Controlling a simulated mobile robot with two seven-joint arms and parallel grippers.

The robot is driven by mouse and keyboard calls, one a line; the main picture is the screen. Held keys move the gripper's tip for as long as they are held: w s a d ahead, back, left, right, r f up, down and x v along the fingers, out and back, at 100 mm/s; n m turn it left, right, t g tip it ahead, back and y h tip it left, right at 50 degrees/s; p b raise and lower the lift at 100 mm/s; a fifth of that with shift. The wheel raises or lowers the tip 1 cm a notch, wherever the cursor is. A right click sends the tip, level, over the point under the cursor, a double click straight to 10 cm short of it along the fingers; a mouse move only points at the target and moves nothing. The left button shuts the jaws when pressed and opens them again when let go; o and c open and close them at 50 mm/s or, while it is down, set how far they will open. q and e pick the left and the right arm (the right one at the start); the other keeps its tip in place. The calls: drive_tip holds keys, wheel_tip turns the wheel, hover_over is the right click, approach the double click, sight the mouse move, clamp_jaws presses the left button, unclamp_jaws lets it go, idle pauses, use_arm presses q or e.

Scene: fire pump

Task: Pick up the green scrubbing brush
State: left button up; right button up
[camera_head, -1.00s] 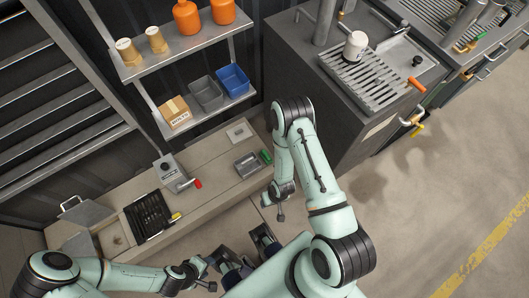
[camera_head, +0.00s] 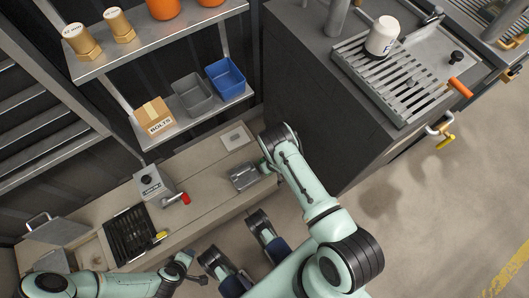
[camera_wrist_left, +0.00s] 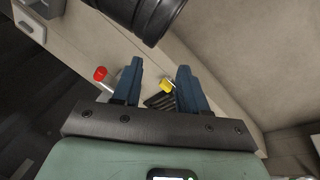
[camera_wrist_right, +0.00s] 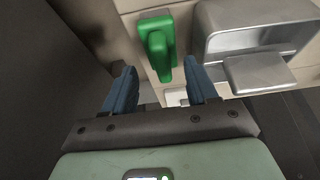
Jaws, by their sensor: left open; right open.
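The green scrubbing brush (camera_wrist_right: 157,45) lies on the bench in the right wrist view, beside a grey metal tray (camera_wrist_right: 260,40). My right gripper (camera_wrist_right: 160,88) is open and empty. The brush is ahead of it, between the lines of its two fingers, with its near end close to the right fingertip. I cannot tell the exact gap. In the head view only a green sliver of the brush (camera_head: 264,165) shows, because my right arm covers the rest and the right gripper. My left gripper (camera_wrist_left: 160,80) is open and empty above the bench's front.
A grey box with a red-tipped lever (camera_head: 153,183) and a black rack with a yellow handle (camera_head: 130,235) stand left on the bench. A shelf with bins (camera_head: 195,95) is above the bench. A dark cabinet (camera_head: 310,110) stands close to the right.

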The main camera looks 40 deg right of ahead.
sight(262, 159)
drive_tip(key=shift+w+f, duration=0.15)
drive_tip(key=shift+f, duration=0.15)
drive_tip(key=shift+b+x, duration=0.75)
drive_tip(key=shift+x, duration=0.4)
drive_tip(key=shift+w+b+x, duration=0.2)
drive_tip(key=shift+b+x, duration=0.4)
drive_tip(key=shift+x, duration=0.6)
drive_tip(key=shift+r, duration=0.15)
drive_tip(key=c, duration=0.9)
use_arm(q)
drive_tip(key=shift+g, duration=0.6)
drive_tip(key=f, duration=0.1)
drive_tip(key=s+f, duration=0.1)
drive_tip(key=s+a+f, duration=0.1)
drive_tip(key=f, duration=0.1)
drive_tip(key=shift+s+a+f, duration=0.1)
drive_tip(key=shift+s, duration=0.1)
use_arm(e)
drive_tip(key=shift+o, duration=0.2)
drive_tip(key=shift+r, duration=0.1)
